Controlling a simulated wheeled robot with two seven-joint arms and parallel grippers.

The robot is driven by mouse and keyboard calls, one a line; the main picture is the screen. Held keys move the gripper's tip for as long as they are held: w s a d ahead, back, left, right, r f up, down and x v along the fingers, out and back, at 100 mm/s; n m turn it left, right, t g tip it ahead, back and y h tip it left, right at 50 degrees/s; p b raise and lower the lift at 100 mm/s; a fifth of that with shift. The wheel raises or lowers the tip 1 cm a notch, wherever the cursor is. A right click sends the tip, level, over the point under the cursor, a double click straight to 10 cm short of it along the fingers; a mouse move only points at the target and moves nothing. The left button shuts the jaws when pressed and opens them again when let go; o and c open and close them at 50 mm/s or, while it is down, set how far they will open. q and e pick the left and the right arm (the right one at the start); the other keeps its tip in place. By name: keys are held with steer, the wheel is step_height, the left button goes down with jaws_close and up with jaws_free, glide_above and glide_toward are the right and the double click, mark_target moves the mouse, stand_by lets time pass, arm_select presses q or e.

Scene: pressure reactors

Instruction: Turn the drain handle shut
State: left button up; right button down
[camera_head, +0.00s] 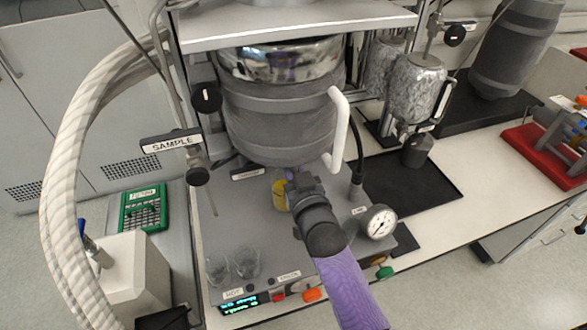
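The grey reactor vessel (275,118) hangs under a white shelf, with a white loop handle (341,130) on its right side. My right arm, in a purple sleeve, reaches up from the lower right. Its dark gripper (291,177) is just below the vessel's underside. The fingers are small and mostly hidden behind the wrist, so I cannot tell whether they touch or hold anything. I cannot make out a drain handle; the area under the vessel is largely covered by my gripper. A container of yellow liquid (279,192) shows just left of the gripper. My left gripper is not in view.
A lever labelled SAMPLE (171,142) sticks out left of the vessel. Glass beakers (245,262) stand on the grey base plate. A round gauge (379,222) stands right of my arm. A thick pale hose (70,170) curves down the left. A black mat (415,190) lies at right.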

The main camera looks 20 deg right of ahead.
steer(key=m, duration=0.2)
steer(key=m+p, duration=0.1)
steer(key=shift+d+m, duration=0.25)
steer(key=shift+m, duration=0.15)
steer(key=m, duration=0.4)
steer(key=f+m, duration=0.1)
steer(key=m, duration=0.4)
steer(key=d+m+b, duration=0.1)
steer(key=m, duration=0.3)
steer(key=shift+f+m, duration=0.35)
steer(key=shift+m, duration=0.05)
steer(key=c, duration=0.6)
jaws_free()
